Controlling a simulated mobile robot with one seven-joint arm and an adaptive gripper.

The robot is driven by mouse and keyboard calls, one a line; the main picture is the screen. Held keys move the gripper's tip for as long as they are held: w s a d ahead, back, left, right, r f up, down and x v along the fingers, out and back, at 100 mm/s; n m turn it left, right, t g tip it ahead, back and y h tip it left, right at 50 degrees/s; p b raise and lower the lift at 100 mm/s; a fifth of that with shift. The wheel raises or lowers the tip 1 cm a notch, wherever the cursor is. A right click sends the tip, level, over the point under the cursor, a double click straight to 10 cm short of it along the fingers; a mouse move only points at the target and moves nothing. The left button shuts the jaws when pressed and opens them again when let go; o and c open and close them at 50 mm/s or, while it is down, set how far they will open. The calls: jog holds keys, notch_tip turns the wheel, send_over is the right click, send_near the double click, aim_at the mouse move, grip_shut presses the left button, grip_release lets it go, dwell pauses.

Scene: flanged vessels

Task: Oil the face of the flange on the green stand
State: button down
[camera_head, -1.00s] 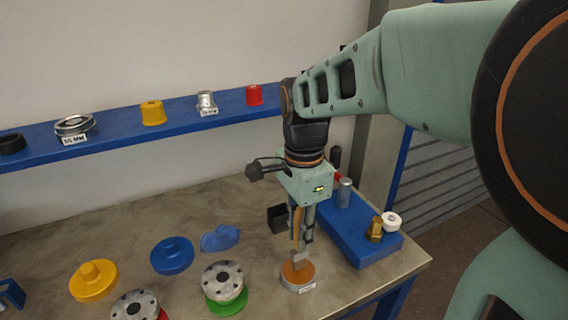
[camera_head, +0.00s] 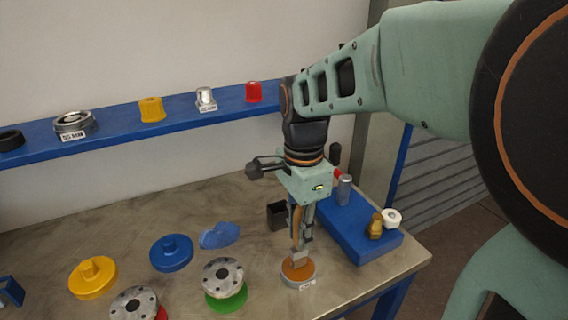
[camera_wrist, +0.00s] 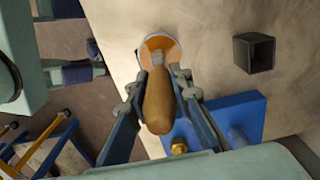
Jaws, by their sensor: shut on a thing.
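The flange on the green stand (camera_head: 226,296) is a grey metal disc (camera_head: 222,273) with bolt holes and a dark centre bore, face up. My gripper (camera_head: 299,238) is to its right, pointing down. In the wrist view my gripper (camera_wrist: 160,95) is shut on a wooden-handled brush (camera_wrist: 158,104). The brush's lower end is at a round tin with an orange-brown surface (camera_wrist: 153,53), which also shows in the head view (camera_head: 298,271). I cannot tell whether the bristles are in the oil or just above it. The tin bears a white label, unreadable here.
Another grey flange (camera_head: 133,304) sits on a red stand at the left. Yellow (camera_head: 92,278) and blue (camera_head: 171,253) flanged pieces and a blue cloth (camera_head: 219,235) lie nearby. A black square holder (camera_head: 278,215) and a blue block (camera_head: 361,236) with fittings flank my gripper.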

jog(key=shift+f, duration=0.5)
dwell(1.2)
jog(key=shift+r, duration=0.1)
notch_tip(320, 180, up, 7)
jog(key=p, duration=0.5)
jog(key=shift+p, duration=0.4)
jog(key=shift+w, duration=0.1)
jog(key=shift+w+d+n+p, duration=0.4)
jog(key=shift+w+n+p, duration=0.05)
jog(key=shift+n+p, duration=0.3)
jog(key=w+d+f+n+p, duration=0.5)
jog(key=n+p, duration=0.3)
jog(key=n, duration=0.4)
jog(key=shift+d+f+p, duration=0.3)
jog(key=shift+d+f, duration=0.2)
jog(key=shift+d, duration=0.35)
